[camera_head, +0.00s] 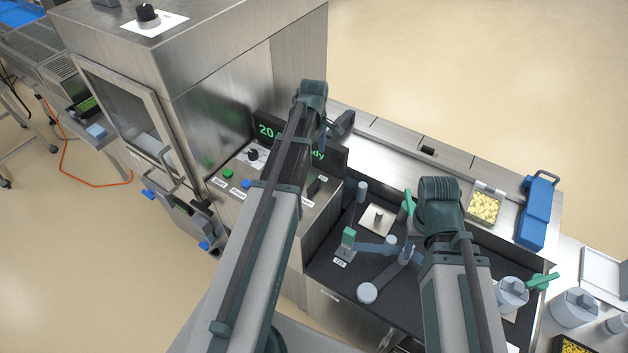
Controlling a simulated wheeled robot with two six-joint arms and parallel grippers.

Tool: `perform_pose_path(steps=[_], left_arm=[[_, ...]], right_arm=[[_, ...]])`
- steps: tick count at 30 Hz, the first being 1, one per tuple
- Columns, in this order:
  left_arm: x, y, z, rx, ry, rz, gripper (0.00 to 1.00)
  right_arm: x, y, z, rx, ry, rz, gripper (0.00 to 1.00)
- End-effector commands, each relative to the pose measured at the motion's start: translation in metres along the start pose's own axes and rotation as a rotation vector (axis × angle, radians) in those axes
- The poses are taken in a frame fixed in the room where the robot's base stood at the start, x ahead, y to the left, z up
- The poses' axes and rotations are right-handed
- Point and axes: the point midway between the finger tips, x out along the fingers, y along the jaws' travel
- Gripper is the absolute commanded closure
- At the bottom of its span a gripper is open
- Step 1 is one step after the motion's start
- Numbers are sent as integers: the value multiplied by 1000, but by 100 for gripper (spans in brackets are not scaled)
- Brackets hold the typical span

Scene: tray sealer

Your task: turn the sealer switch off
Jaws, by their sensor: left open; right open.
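The sealer (215,85) is a large steel cabinet at the left with a front control panel (240,199). The panel carries a green button (228,174), a blue button (246,184), a black knob (253,154) and a small black switch (314,187). Its labels are too small to read. The lit display (265,130) shows green text, partly hidden by my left arm. My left gripper (342,123) is open and empty, above and beyond the switch, beside the display. My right gripper (440,208) is over the dark worktop, its fingers mostly hidden by its own arm.
Another black knob (148,13) sits on a white plate atop the cabinet. Right of the panel, the dark worktop (333,276) holds grey fixtures and a green-topped block (348,238). Beyond are a tray of yellow pieces (484,207) and a blue case (537,212).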

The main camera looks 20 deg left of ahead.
Motion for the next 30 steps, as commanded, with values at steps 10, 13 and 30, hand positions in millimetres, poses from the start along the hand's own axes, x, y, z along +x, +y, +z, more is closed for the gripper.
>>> perform_pose_path(steps=[10,13,30], left_arm=[[30,0,1,3,0,0,0],[43,0,1,3,0,0,0],[124,0,1,4,0,0,0]], right_arm=[[29,-3,-2,0,1,0,50],[43,-4,-3,-2,1,1,50],[124,-11,-7,-13,1,3,50]])
